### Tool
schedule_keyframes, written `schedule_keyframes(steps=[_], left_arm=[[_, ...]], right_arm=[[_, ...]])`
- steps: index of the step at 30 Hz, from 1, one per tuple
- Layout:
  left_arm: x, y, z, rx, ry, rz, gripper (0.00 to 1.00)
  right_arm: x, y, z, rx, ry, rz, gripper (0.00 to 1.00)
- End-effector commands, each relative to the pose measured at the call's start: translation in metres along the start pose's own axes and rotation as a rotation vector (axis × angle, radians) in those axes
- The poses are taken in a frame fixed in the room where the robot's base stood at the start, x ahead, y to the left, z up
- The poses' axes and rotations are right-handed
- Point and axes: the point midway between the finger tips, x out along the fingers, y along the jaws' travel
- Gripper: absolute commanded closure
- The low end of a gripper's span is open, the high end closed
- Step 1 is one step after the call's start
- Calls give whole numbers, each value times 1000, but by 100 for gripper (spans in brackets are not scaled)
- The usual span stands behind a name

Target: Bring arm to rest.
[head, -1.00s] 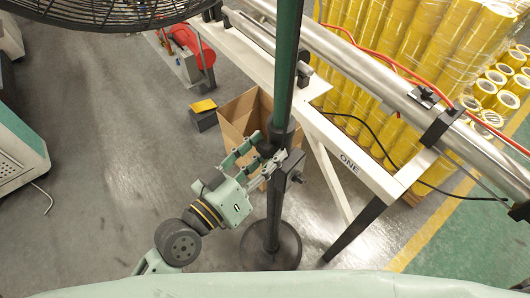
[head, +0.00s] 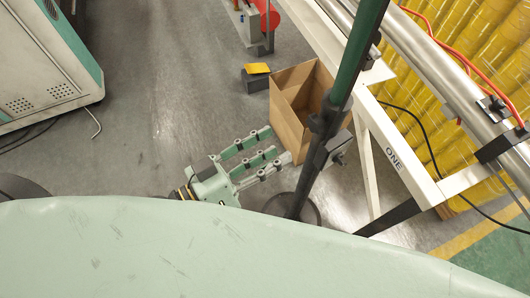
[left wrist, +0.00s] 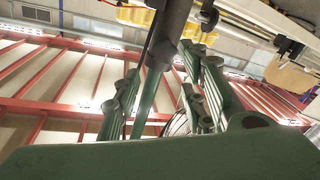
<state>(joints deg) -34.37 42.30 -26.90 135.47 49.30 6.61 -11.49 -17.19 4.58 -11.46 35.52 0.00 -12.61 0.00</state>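My left gripper (head: 276,146) shows in the head view just left of a dark green pole (head: 352,65). Its green fingers are spread apart, with nothing seen between them, and point right toward the pole and the cardboard box (head: 287,122). Most of the left arm is hidden behind my pale green body. In the left wrist view the spread fingers (left wrist: 160,95) point up toward the roof, and a dark pole (left wrist: 168,35) shows between them in the picture. Whether the gripper touches the pole cannot be told. My right gripper is in neither view.
The pole's round base (head: 306,212) stands close to the gripper. A grey-green machine (head: 45,65) stands at left. Floor between it and the gripper is clear.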

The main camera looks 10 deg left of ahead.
Motion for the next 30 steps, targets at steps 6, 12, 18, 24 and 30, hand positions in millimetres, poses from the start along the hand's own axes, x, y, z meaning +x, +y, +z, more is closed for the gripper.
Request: schedule_keyframes(steps=[6, 12, 18, 24, 30], left_arm=[[-11, 1, 0, -1, 0, 2, 61], [-12, 1, -1, -1, 2, 2, 61], [-11, 1, -1, -1, 1, 2, 61], [-11, -2, 1, 2, -2, -2, 61], [-9, -55, 51, 65, -75, -97, 61]], right_arm=[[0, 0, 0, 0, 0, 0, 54], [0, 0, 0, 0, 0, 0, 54], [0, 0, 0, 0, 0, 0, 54], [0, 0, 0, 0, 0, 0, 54], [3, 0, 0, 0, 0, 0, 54]])
